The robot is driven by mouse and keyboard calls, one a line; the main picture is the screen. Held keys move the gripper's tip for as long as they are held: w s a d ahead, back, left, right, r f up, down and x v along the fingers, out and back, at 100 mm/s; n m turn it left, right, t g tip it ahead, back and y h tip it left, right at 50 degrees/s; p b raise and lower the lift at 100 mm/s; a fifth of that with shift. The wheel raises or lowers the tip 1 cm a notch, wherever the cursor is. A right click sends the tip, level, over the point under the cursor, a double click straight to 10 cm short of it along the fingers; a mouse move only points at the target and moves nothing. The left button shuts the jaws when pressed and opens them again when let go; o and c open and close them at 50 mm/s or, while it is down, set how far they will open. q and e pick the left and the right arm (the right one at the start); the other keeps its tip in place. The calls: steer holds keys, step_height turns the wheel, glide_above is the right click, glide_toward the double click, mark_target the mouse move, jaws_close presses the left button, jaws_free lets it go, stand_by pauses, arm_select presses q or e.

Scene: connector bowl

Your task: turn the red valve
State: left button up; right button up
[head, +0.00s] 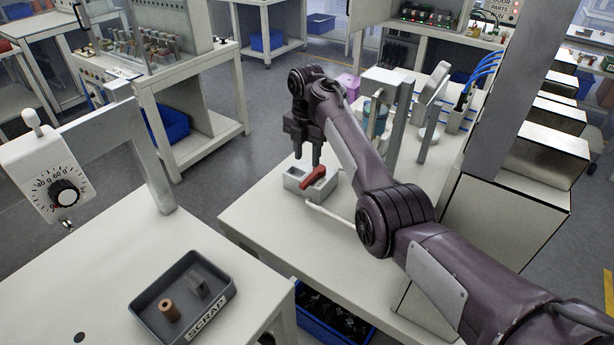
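The red valve (313,177) is a small red lever-like handle on a grey-white block (292,183) near the left edge of the right-hand table. My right gripper (307,158) points down just above the red handle, with its two fingers apart and nothing seen between them. A small gap seems to lie between the fingertips and the handle; whether they touch is hard to tell. My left gripper is not in view.
A pale pipe (335,222) runs from the valve block along the table (270,215). Grey upright posts (392,120) stand behind my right arm. A dark scrap tray (150,296) with a brown cylinder (169,309) sits on the left table. Bare tabletop lies in front of the valve.

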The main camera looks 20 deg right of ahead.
mark_target(307, 180)
step_height(307, 180, down, 7)
steer(key=shift+f+p, duration=0.2)
steer(key=shift+p, duration=0.3)
steer(key=shift+s, duration=0.1)
jaws_close()
